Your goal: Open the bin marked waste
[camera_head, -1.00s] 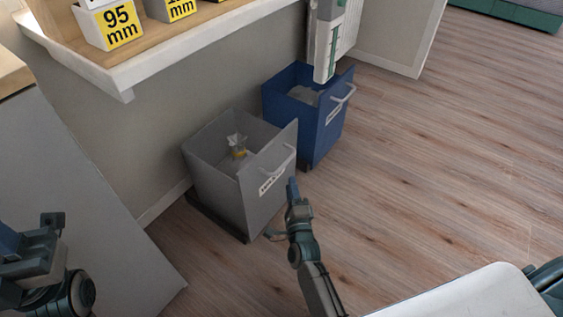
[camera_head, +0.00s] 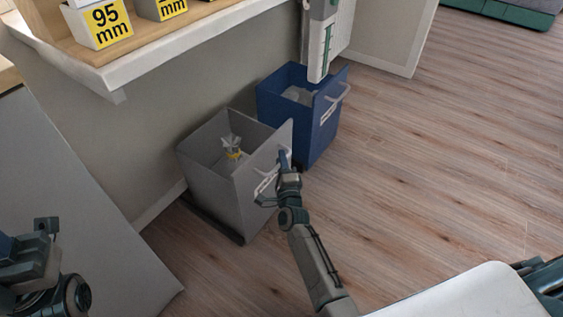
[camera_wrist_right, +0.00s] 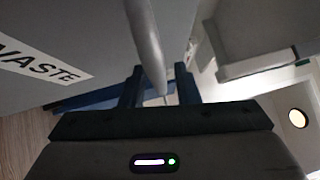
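The grey bin (camera_head: 215,180) marked WASTE stands at the middle left, its top uncovered, with some crumpled litter (camera_head: 233,150) inside. Its front carries a handle (camera_head: 284,158) and a white label (camera_head: 267,180); the word WASTE reads on the label (camera_wrist_right: 40,60) in the right wrist view. My right gripper (camera_head: 284,161) is at this handle. In the right wrist view its two blue fingers (camera_wrist_right: 158,88) are apart, with the grey handle bar (camera_wrist_right: 147,45) reaching between them; I see no firm closure on it. My left gripper (camera_head: 40,240) is at the lower left, far from the bin; its finger gap is unclear.
A blue bin (camera_head: 318,125), also open-topped with a handle, stands behind and right of the grey bin. A white-edged shelf (camera_head: 110,82) with labelled boxes (camera_head: 103,22) overhangs at the upper left. A grey panel (camera_head: 75,190) stands left. The wood floor to the right is clear.

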